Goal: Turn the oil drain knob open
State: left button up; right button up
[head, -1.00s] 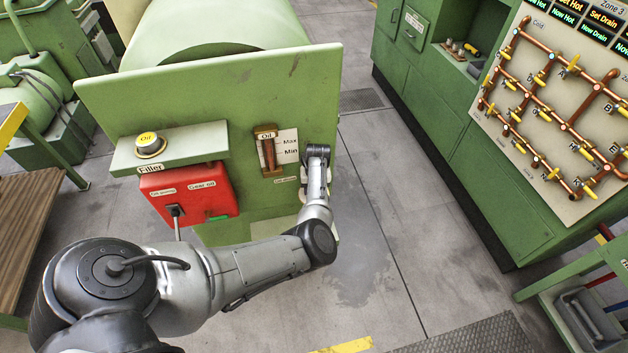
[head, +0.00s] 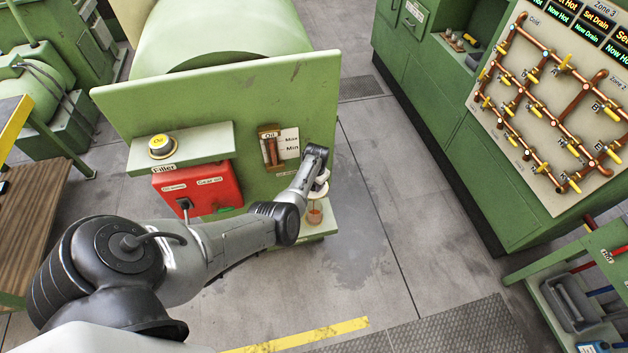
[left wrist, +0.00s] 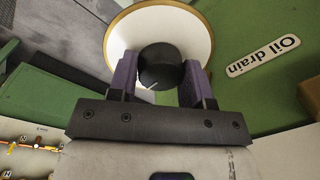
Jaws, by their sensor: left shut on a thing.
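The oil drain knob (left wrist: 161,66) is a dark round knob in front of a white disc with a gold rim (left wrist: 196,30). An "Oil drain" label (left wrist: 263,57) is on the green panel beside it. My left gripper (left wrist: 160,78) is shut on the knob, with one purple finger on each side. In the head view my left gripper (head: 320,184) is at the lower right of the green machine panel (head: 220,95), and the arm hides the knob there. A small cup with orange in it (head: 314,213) stands on a green ledge below the gripper. My right gripper is not in view.
A pipe board with yellow valves (head: 550,110) stands at the right. The floor between is clear.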

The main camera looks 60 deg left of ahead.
pick_arm(q)
jog(key=shift+m, duration=0.4)
jog(key=o, duration=0.9)
jog(key=r+p, duration=0.1)
jog(key=r, duration=0.3)
jog(key=r+p, duration=0.1)
jog(key=r, duration=0.4)
jog(key=d+r+p, duration=0.1)
jog(key=r, duration=0.3)
jog(key=shift+w+r, duration=0.15)
jog(key=shift+r, duration=0.25)
